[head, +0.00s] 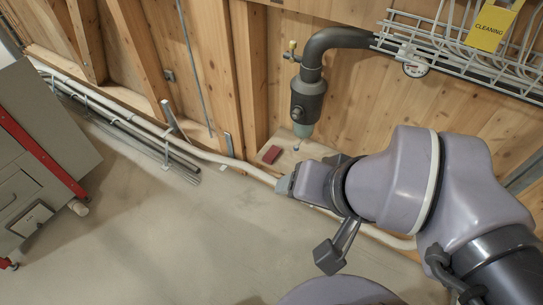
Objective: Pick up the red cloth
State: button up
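The red cloth (270,155) shows as a small, flat, dark red piece with straight edges. It lies on a pale wooden board (262,172) at the foot of the wall, left of the black pipe. My arm reaches in from the lower right. My gripper (284,184) is just below and slightly right of the cloth in the picture, and a gap shows between them. Its fingers are small and seen from behind, so I cannot tell whether they are open or shut. No cloth shows in it.
A thick black pipe with a valve body (307,100) comes down just right of the cloth. White and black pipes (130,122) run along the wall base. A grey cabinet (40,150) with red trim stands left. A wire tray (470,50) hangs upper right. The middle floor is clear.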

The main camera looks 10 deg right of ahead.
aim_at(269, 158)
jog(key=i+u, duration=0.2)
jog(key=i, duration=0.55)
jog(key=i+l+u, duration=0.2)
jog(key=i, duration=0.55)
